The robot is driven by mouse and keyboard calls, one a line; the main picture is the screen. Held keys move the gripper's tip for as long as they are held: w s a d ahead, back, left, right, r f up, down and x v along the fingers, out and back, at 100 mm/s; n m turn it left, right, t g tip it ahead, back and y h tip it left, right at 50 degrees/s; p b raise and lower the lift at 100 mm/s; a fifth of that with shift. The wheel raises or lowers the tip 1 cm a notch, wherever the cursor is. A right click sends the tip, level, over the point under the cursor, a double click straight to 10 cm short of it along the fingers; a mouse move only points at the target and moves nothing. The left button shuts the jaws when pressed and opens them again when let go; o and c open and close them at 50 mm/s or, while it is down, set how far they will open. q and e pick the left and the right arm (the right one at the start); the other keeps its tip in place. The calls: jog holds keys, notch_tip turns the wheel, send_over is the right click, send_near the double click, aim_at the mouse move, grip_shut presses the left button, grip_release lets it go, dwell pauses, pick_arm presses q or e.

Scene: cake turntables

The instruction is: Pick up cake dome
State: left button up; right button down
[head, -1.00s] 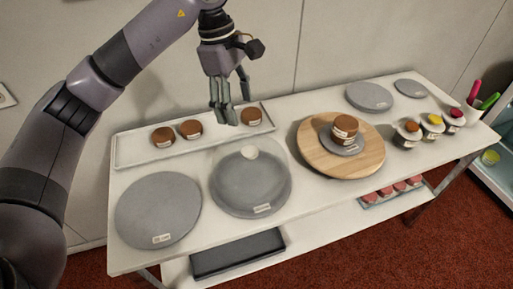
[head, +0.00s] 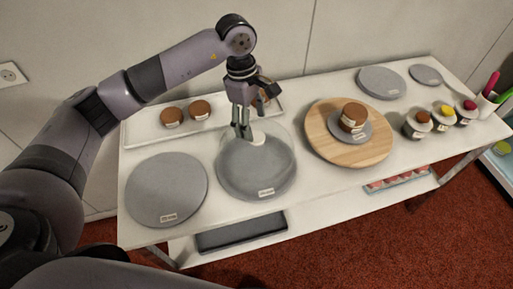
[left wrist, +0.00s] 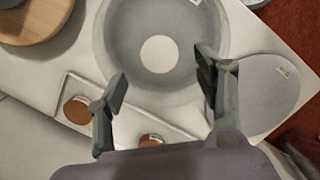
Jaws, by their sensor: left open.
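The cake dome (head: 283,150) is clear, with a round white knob (head: 258,138) on top. It stands over a grey round board (head: 257,185) on the table. In the left wrist view the dome (left wrist: 190,90) fills the upper middle, with its knob (left wrist: 159,54) seen from above. My left gripper (head: 242,134) is just above the dome, close to the knob. In the left wrist view its two fingers (left wrist: 160,72) are spread apart with nothing between them, and the knob lies a little beyond the fingertips. My right gripper is not in view.
A grey disc (head: 167,190) lies left of the dome. A wooden turntable (head: 325,145) with a small cake (head: 354,115) stands to the right. A white tray (head: 145,133) with small cakes is behind. Several cups (head: 418,124) stand at the right end.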

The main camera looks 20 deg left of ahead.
aim_at(256, 136)
pick_arm(q)
jog(key=shift+s+d+f+p, duration=0.1)
jog(key=shift+d+f+p, duration=0.05)
jog(key=shift+f+p, duration=0.25)
jog(key=f, duration=0.1)
jog(key=f+p, duration=0.1)
jog(key=f, duration=0.1)
jog(key=shift+d+f, duration=0.3)
jog(key=shift+d, duration=0.05)
jog(key=shift+f, duration=0.3)
jog(key=c, duration=0.6)
grip_shut()
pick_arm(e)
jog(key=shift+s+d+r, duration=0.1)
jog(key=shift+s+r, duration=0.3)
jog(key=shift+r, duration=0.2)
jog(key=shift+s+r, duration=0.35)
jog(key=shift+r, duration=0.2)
